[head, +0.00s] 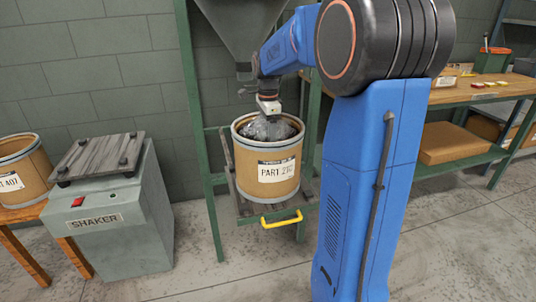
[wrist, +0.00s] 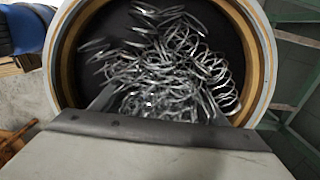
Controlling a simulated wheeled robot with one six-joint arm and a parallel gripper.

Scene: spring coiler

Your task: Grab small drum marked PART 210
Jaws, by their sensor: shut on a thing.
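The small drum marked PART 210 (head: 262,190) is tan with a pale rim and a white label. It stands upright on a slatted shelf (head: 246,211) of a green stand. Tangled shiny metal coils fill it, and they also show in the wrist view (wrist: 175,60). In the wrist view the drum's rim (wrist: 262,50) curves around the coils, and my gripper's body covers the near part. The exact contact of the fingers is hidden.
A grey hopper (head: 236,28) hangs just above the drum between green posts (head: 198,120). A yellow handle (head: 281,218) sticks out below. At left are a grey shaker (head: 118,225) and another drum (head: 30,165). A workbench (head: 480,93) stands at right.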

